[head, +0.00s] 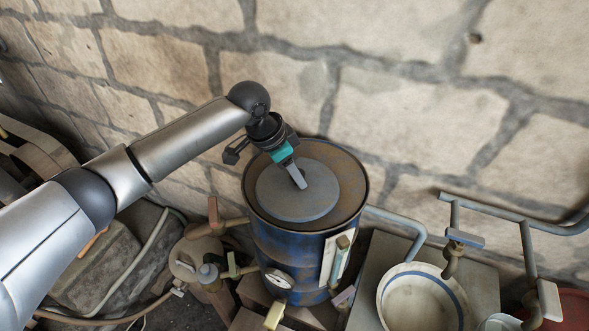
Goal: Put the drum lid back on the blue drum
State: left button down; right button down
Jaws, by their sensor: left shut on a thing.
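The blue drum (277,248) stands upright against the stone wall, with a rusty brown top and a raised rim. The drum lid (312,203) is a flat grey disc with a bar handle (297,176) on it. It lies over the middle of the drum's top, inside the rim in the picture. I cannot tell whether it rests there or hangs just above. My left gripper (289,163) reaches in from the upper left and is shut on the lid at its handle. The gripper hides part of the drum's back rim. My right gripper is not in view.
A dial gauge (279,279) and a gauge tube (340,258) are at the drum's front. A white basin with a blue band (422,301) and pipes with taps (465,238) stand to the right. Valves and a small vessel (197,257) crowd the left. The stone wall (400,110) is close behind.

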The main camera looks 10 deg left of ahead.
pick_arm(q)
jog(key=shift+c, duration=2)
grip_release()
